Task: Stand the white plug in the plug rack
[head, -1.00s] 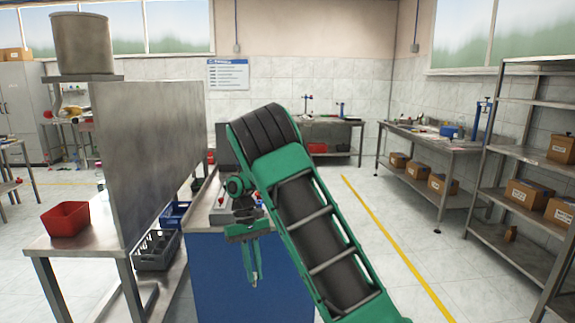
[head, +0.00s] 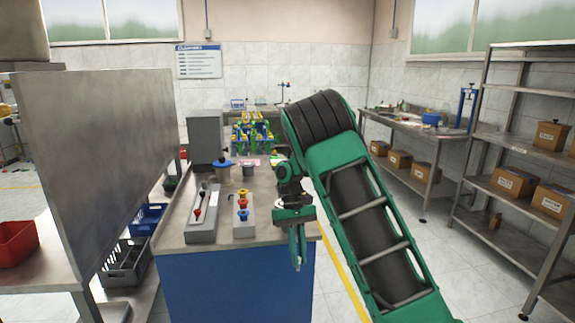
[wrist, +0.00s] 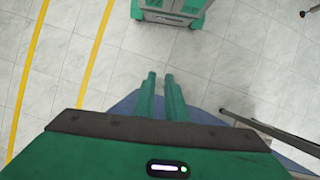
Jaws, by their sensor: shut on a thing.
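My gripper (head: 298,262) hangs fingers down past the right front edge of the blue-sided workbench. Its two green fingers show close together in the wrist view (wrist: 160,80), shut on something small. The plug between them is mostly hidden, and its colour is hard to make out. A grey block holding red, yellow and blue plugs (head: 243,230) stands on the bench, left of my gripper; it looks like the plug rack. My gripper is apart from it.
Behind are a blue-topped pot (head: 222,174), a grey cup (head: 248,170) and a green, yellow and blue fixture (head: 254,135). A tall metal panel (head: 105,150) stands left.

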